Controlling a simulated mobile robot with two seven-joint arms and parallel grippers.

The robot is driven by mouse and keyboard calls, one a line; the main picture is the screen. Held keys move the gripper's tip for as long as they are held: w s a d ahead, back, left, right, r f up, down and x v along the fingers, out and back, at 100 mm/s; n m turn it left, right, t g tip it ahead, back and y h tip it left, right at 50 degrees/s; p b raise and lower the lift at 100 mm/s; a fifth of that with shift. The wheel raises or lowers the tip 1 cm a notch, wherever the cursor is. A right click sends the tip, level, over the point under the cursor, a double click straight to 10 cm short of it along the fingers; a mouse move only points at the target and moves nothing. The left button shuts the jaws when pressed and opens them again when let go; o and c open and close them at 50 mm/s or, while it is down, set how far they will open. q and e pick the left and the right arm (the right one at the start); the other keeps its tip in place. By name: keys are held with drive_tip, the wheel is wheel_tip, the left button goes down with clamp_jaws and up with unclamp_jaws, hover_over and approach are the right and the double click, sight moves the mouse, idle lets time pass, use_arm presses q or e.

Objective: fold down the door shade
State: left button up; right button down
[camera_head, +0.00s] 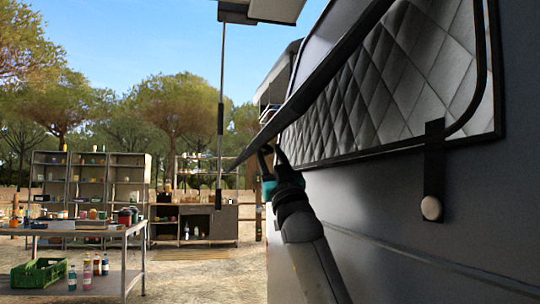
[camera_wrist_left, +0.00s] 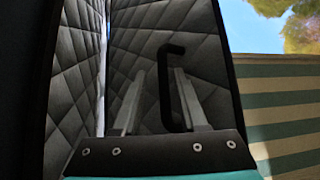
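The door shade is a grey quilted panel with a dark frame (camera_head: 400,80), on the dark van side in the head view. A long dark edge slants from upper right down to the middle, standing out from the van. In the left wrist view two quilted surfaces (camera_wrist_left: 170,28) meet at a bright gap. A black bent handle (camera_wrist_left: 172,48) stands on the right-hand surface. My left gripper (camera_head: 273,152) is near the low end of the slanting edge. In the wrist view its fingers (camera_wrist_left: 158,74) are apart, with the handle between them; contact is unclear.
A black strap with a round pale button (camera_head: 431,208) hangs below the quilted panel. A table (camera_head: 95,232) with bottles and a green crate (camera_head: 38,273) stands at lower left. Shelves (camera_head: 92,180) stand behind. A striped surface (camera_wrist_left: 275,110) shows right in the wrist view.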

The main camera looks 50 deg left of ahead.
use_arm(q)
drive_tip(key=shift+s+d+f, duration=0.1)
drive_tip(key=shift+d+f, duration=0.1)
drive_tip(key=shift+f, duration=0.05)
drive_tip(key=v, duration=0.7)
drive_tip(key=shift+p, duration=0.45)
use_arm(e)
wheel_tip(320, 180, down, 2)
drive_tip(key=shift+f, duration=0.15)
